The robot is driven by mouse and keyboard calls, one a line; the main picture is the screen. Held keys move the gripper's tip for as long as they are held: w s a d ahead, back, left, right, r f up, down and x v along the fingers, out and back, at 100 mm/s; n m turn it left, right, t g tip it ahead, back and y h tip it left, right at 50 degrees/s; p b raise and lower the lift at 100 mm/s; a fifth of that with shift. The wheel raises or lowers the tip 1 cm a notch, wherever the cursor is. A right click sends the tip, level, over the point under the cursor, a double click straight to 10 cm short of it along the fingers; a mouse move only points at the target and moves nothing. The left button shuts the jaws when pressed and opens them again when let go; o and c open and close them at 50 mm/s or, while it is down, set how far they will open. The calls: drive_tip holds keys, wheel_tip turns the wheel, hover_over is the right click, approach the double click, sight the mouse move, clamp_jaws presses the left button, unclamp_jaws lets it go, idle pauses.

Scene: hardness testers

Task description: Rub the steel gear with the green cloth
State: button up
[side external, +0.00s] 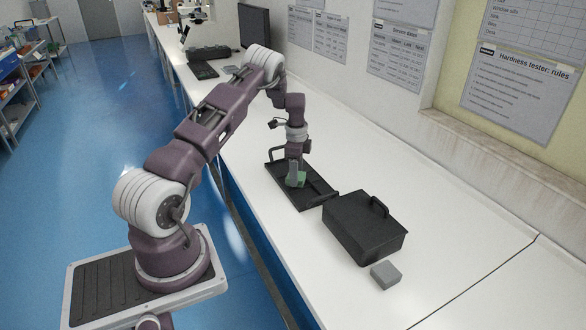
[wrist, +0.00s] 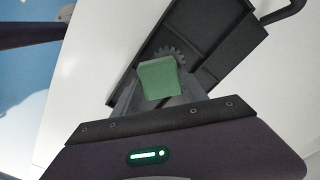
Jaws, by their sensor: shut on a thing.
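The green cloth (wrist: 158,80) is held between the fingers of my gripper (wrist: 160,92), which is shut on it. In the side external view the cloth (side external: 295,180) shows as a small green patch under my gripper (side external: 295,176), over the black tray (side external: 313,200). The steel gear (wrist: 168,53) is grey and toothed. In the wrist view it lies in the black tray (wrist: 233,22), just beyond the cloth, which hides part of it. I cannot tell whether the cloth touches the gear. The gear cannot be made out in the side external view.
A closed black case (side external: 362,228) with a handle stands right beside the tray. A small grey block (side external: 385,275) lies in front of it. A keyboard-like black item (side external: 204,70) and a monitor (side external: 255,26) are farther back. The white bench (side external: 450,240) is clear at the right.

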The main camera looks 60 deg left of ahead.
drive_tip(key=a, duration=0.4)
drive_tip(key=shift+a, duration=0.1)
wheel_tip(320, 180, up, 8)
idle(0.5)
drive_tip(key=shift+f, duration=0.1)
idle(0.6)
drive_tip(key=shift+f, duration=3.4)
drive_tip(key=shift+d+f, duration=0.55)
drive_tip(key=shift+c, duration=0.7)
drive_tip(key=shift+d, duration=1.5)
drive_tip(key=shift+a, duration=1.85)
drive_tip(key=shift+a+r, duration=0.1)
drive_tip(key=shift+a, duration=0.1)
wheel_tip(320, 180, up, 8)
